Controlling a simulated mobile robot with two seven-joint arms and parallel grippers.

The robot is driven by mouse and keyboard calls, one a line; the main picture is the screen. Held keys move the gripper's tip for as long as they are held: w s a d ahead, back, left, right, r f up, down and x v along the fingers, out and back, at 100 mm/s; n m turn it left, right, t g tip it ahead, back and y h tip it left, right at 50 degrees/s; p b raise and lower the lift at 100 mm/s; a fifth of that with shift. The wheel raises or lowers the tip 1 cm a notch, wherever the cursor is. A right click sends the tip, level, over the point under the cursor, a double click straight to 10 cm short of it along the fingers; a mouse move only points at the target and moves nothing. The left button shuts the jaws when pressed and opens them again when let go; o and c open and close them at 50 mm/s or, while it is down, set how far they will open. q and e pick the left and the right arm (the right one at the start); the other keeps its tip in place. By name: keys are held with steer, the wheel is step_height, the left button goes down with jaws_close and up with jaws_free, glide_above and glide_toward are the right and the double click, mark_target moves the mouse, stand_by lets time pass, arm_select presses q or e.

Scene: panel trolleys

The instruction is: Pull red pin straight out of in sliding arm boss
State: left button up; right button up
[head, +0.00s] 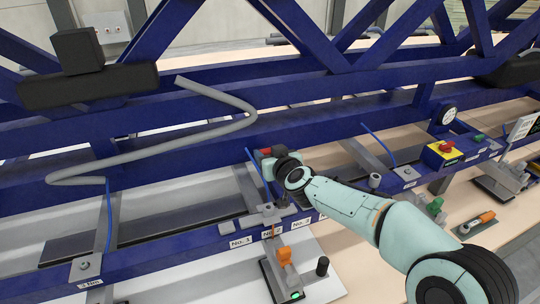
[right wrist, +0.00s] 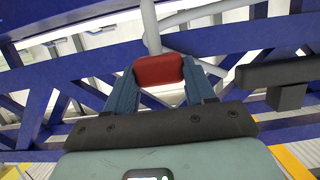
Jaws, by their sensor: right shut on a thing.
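My right gripper (right wrist: 160,84) is shut on a red block-like part, the red pin's head (right wrist: 158,70), which sits between its two fingertips in the right wrist view. In the head view a small bit of the red pin (head: 265,152) shows just left of my right wrist, above the lower blue beam. The grey bracket with the sliding arm boss (head: 264,216) seems to be below the gripper on the beam. I cannot tell whether the pin's shaft is in a boss. My left gripper is not in view.
A blue truss frame (head: 200,185) crosses the view. A bent grey tube (head: 130,158) hangs at the left. A yellow box with a red switch (head: 443,152) is at the right. A thin blue cord (head: 251,160) runs beside my gripper.

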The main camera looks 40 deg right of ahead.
steer(key=shift+r, duration=0.95)
steer(key=shift+s+d+r, duration=0.1)
steer(key=shift+d, duration=0.05)
